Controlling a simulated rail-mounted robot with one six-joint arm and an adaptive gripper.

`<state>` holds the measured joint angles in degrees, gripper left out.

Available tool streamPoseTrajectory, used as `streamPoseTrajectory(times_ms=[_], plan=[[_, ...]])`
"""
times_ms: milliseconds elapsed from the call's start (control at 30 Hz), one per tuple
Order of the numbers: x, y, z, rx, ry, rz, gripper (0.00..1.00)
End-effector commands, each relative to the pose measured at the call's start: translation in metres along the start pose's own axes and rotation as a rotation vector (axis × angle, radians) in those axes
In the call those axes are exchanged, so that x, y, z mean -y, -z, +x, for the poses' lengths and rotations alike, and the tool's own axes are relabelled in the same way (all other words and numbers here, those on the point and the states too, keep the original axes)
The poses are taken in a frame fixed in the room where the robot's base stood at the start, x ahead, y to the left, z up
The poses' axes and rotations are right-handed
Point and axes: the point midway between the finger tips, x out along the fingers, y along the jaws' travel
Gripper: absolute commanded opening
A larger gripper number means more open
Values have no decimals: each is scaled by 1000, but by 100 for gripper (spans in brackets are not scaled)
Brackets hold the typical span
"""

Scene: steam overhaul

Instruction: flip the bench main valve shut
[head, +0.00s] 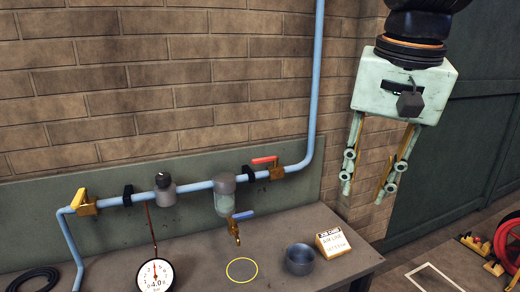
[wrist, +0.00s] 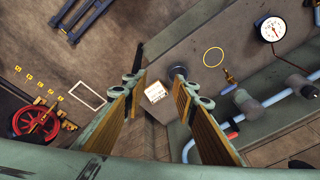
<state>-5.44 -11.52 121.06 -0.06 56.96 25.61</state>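A blue pipe (head: 200,186) runs along the wall above the bench and turns up at the right. A brass valve with a red lever (head: 265,160) sits at its right end, the lever lying roughly along the pipe. A valve with a yellow handle (head: 80,203) sits at its left end. A small blue lever (head: 242,215) is below the clear bowl. No label shows which is the bench main valve. My gripper (head: 366,190) is open and empty, to the right of the red lever and apart from it. In the wrist view its fingers (wrist: 157,82) are spread, with the red lever (wrist: 232,135) partly showing beyond.
A pressure gauge (head: 155,274), a dark cup (head: 300,259), a small labelled box (head: 332,242) and a yellow ring (head: 242,270) are on or above the bench (head: 205,270). A red hose reel (wrist: 36,121) stands on the floor. The brick wall closes off the back.

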Motion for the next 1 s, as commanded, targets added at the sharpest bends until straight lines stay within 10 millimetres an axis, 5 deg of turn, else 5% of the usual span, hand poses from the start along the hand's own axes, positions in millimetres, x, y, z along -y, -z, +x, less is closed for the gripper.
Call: streamPoseTrajectory(times_ms=[433,1000], plan=[[63,81,-18,43,-16,142,26],[146,169,-15,91,-49,327,26]])
